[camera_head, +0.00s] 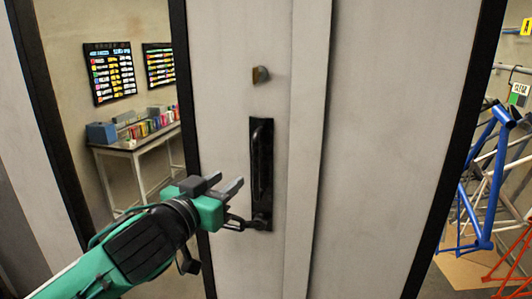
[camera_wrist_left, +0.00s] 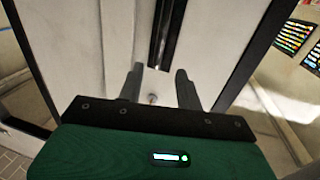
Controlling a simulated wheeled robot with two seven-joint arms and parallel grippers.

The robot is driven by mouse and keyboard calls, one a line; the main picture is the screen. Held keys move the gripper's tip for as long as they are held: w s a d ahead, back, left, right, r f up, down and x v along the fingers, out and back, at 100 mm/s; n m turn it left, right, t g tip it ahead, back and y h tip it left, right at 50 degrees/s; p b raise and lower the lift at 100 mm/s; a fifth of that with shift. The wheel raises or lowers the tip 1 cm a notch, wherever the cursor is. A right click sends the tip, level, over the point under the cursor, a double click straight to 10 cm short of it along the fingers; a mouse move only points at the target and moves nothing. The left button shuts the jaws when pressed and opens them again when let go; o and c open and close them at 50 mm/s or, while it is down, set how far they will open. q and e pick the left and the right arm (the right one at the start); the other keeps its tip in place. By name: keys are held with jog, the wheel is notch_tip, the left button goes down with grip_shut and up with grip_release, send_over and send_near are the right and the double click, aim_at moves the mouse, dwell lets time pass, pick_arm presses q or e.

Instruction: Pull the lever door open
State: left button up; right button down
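The pale grey door (camera_head: 225,60) stands upright in front of me and looks shut. Its black handle plate (camera_head: 253,150) carries a vertical grip (camera_head: 262,160). A dark lever (camera_head: 242,223) sticks out leftward at the plate's lower end, its left end close to my gripper. My left gripper (camera_head: 228,181) is just left of the plate, its two fingers apart and nothing held between them. In the left wrist view the open gripper (camera_wrist_left: 159,70) points at the door, with the dark handle plate (camera_wrist_left: 165,35) beyond the fingertips. My right gripper is in neither view.
A small round knob (camera_head: 260,75) sits above the handle plate. Dark frame posts (camera_head: 184,80) edge the door. Through the left opening is a workbench (camera_head: 150,145) with colourful cans under wall charts (camera_head: 110,72). Blue and red bicycle frames (camera_head: 485,170) hang at the right.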

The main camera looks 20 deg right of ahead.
aim_at(254, 159)
pick_arm(q)
jog(key=p+x, duration=0.4)
jog(key=x, duration=0.8)
jog(key=shift+r+p, duration=0.1)
jog(key=shift+p, duration=0.2)
jog(key=shift+x, duration=0.8)
grip_shut()
